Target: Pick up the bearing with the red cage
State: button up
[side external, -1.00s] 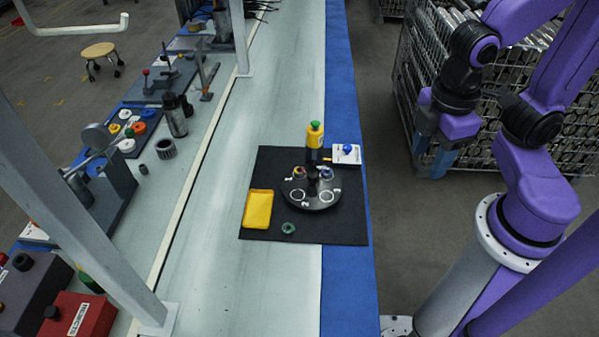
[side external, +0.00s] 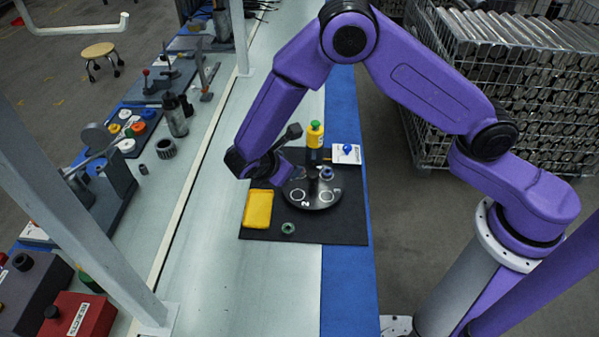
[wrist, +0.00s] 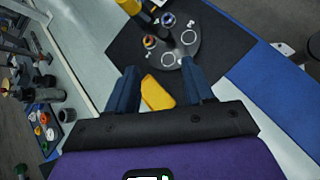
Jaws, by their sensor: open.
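A round dark turntable (side external: 322,203) with white ring marks stands on the black mat. In the wrist view, a bearing with reddish-orange colouring (wrist: 150,42) sits on its cloth-and-bottle side; by its place it appears to be the red-cage one. It is not clear in the side view, where my arm is close in front. A blue bearing (side external: 327,173) sits at the turntable's back right; it also shows in the wrist view (wrist: 168,20). A green-tinted bearing (side external: 288,228) lies on the mat in front. My gripper (wrist: 157,70) is open and empty, above the yellow cloth side.
A yellow cloth or pouch (side external: 257,209) lies left of the turntable. A yellow bottle with green cap (side external: 315,136) and a white card with a blue knob (side external: 346,153) stand behind. The black mat (side external: 335,233) is bare at the front right.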

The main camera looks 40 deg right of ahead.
jog(key=w+f+n+t+h, duration=0.1)
jog(key=w+f+n+h, duration=0.15)
jog(key=f, duration=0.55)
jog(key=n+t, duration=0.2)
jog(key=n, duration=0.1)
send_near(298, 179)
jog(key=w+d, duration=0.1)
jog(key=d, duration=0.1)
jog(key=w+d, duration=0.1)
jog(key=shift+w+d+r, duration=0.1)
jog(key=shift+d+r, duration=0.05)
jog(key=shift+d, duration=0.25)
jog(key=x, duration=0.3)
jog(key=shift+w+d+f, duration=0.2)
jog(key=shift+w, duration=0.05)
jog(key=shift+w+d+f, duration=0.3)
jog(key=shift+d, duration=0.3)
jog(key=c, duration=0.8)
